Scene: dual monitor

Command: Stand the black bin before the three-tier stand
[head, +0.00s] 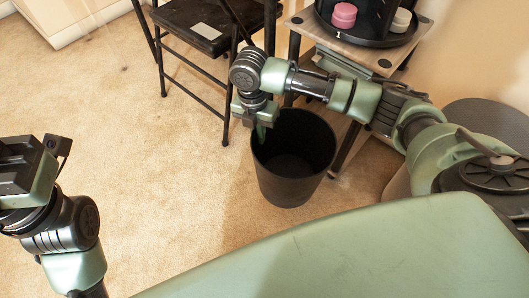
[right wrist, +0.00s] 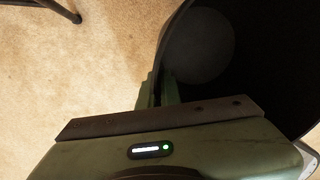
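The black bin (head: 290,180) is upright and open at the top, in front of the stand with a pale top (head: 394,60). I cannot tell whether its base touches the carpet. The stand's lower tiers are mostly hidden by my right arm and the bin. My right gripper (head: 261,131) is at the bin's left rim. In the right wrist view its fingers (right wrist: 160,90) are close together with the bin's wall (right wrist: 174,45) between them. My left gripper (head: 28,168) is at the left edge, away from the bin; its fingers do not show clearly.
A black folding chair (head: 203,27) stands left of the stand, its legs near the bin. A black round holder (head: 372,38) with a pink item (head: 344,14) and a white item (head: 401,20) is on the stand. Open carpet (head: 150,170) lies to the left.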

